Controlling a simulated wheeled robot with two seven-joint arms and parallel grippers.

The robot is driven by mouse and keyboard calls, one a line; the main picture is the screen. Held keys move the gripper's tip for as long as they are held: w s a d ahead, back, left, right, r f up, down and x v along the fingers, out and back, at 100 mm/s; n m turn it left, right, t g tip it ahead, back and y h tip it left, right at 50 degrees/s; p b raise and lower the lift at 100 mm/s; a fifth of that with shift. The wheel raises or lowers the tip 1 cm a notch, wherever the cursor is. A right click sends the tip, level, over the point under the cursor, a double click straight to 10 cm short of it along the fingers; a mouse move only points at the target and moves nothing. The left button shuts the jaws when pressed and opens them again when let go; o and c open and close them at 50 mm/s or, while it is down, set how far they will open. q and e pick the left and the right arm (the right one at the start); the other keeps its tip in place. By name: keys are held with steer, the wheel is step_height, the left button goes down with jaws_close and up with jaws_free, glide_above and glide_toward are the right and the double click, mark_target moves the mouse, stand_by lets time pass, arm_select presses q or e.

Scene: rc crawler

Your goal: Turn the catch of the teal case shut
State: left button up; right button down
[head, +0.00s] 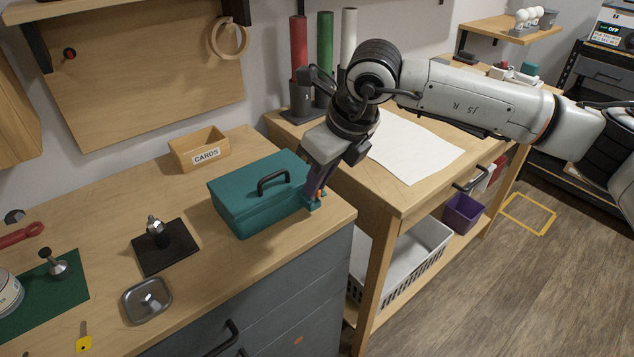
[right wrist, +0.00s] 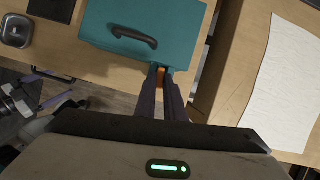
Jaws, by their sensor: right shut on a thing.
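The teal case (head: 240,195) stands with its lid down on the wooden bench, its dark handle on top. My right gripper (head: 314,198) is at the case's near right side. In the right wrist view the case (right wrist: 125,48) is at the top, and my right gripper's fingers (right wrist: 160,78) are closed on the orange catch (right wrist: 160,71) at the case's edge. In the head view only a little orange of the catch (head: 319,194) shows beside the fingers, so its exact angle is hard to tell.
A card box (head: 199,149) stands behind the case. A black mat (head: 165,247) with a metal part and a small metal dish (head: 147,299) are to its left. A second table with a white sheet (head: 415,150) is at the right, across a gap.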

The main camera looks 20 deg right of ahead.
steer(key=shift+w+d+f+n+y+b, duration=0.1)
steer(key=shift+n+y+b, duration=0.25)
steer(key=shift+n, duration=0.95)
steer(key=n+g+y, duration=0.1)
steer(key=n, duration=0.1)
steer(key=shift+w+d+n, duration=0.1)
steer(key=shift+w+n, duration=0.05)
steer(key=shift+n, duration=0.25)
steer(key=n, duration=0.1)
steer(key=n+g, duration=0.1)
steer(key=shift+w+r+n+y, duration=0.1)
steer(key=shift+r+n+y, duration=0.1)
steer(key=shift+n+y, duration=0.1)
steer(key=n, duration=0.1)
steer(key=n+g, duration=0.1)
steer(key=n, duration=0.2)
steer(key=shift+w+g+p, duration=0.25)
steer(key=shift+g+p, duration=0.1)
steer(key=shift+g, duration=0.05)
steer(key=shift+w+n+g, duration=0.15)
steer(key=shift+n+g, duration=0.55)
steer(key=shift+n, duration=1.2)
steer(key=shift+n+p, duration=0.3)
